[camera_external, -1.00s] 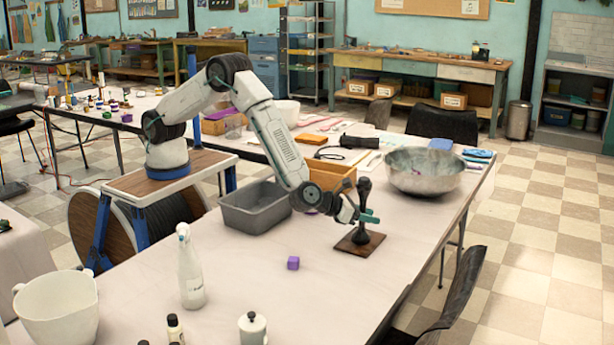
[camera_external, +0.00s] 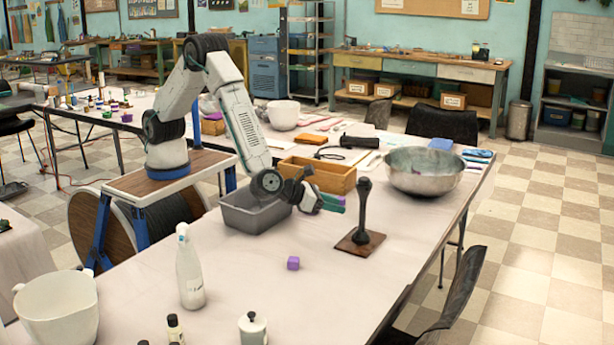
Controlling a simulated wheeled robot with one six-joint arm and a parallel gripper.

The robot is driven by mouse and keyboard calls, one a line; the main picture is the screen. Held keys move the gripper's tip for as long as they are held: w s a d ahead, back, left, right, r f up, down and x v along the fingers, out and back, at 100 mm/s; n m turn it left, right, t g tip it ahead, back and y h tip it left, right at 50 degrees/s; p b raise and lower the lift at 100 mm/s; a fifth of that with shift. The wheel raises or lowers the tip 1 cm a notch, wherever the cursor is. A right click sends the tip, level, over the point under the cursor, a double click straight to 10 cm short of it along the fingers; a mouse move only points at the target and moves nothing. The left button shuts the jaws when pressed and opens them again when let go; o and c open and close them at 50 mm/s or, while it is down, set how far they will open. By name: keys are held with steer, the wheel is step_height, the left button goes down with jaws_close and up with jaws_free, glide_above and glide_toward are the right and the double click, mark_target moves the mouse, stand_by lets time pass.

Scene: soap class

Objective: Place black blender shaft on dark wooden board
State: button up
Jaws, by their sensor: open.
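The black blender shaft (camera_external: 363,212) stands upright on the dark wooden board (camera_external: 372,245), its wide end down. The board lies flat on the white table near its right edge. My gripper (camera_external: 336,203) is open and empty. It is to the left of the shaft and apart from it, near the front of the wooden box.
A grey bin (camera_external: 250,217) and a wooden box (camera_external: 322,174) stand below and behind my arm. A metal bowl (camera_external: 425,182) is behind the board to the right.

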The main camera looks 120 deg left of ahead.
steer(key=s+a+r+n+g, duration=0.2)
steer(key=s+a+r+n, duration=0.1)
steer(key=s+r+n, duration=0.3)
steer(key=s+a+r+n+g, duration=0.3)
steer(key=s+r+n, duration=0.1)
steer(key=s+r, duration=0.4)
steer(key=s+a+r+n+g, duration=0.2)
steer(key=s+a+r+n, duration=0.2)
steer(key=s+r, duration=0.3)
steer(key=s+d+n+h, duration=0.3)
steer(key=s+n, duration=0.1)
steer(key=s, duration=0.6)
steer(key=s+d+n+g+h, duration=0.1)
steer(key=s+d+n+h, duration=0.2)
steer(key=s, duration=0.8)
steer(key=s+d+n+h, duration=0.3)
steer(key=s+n, duration=0.3)
steer(key=s, duration=0.4)
steer(key=shift+s+d+r+h, duration=0.2)
steer(key=shift+d+r+h, duration=0.05)
steer(key=shift+h, duration=0.05)
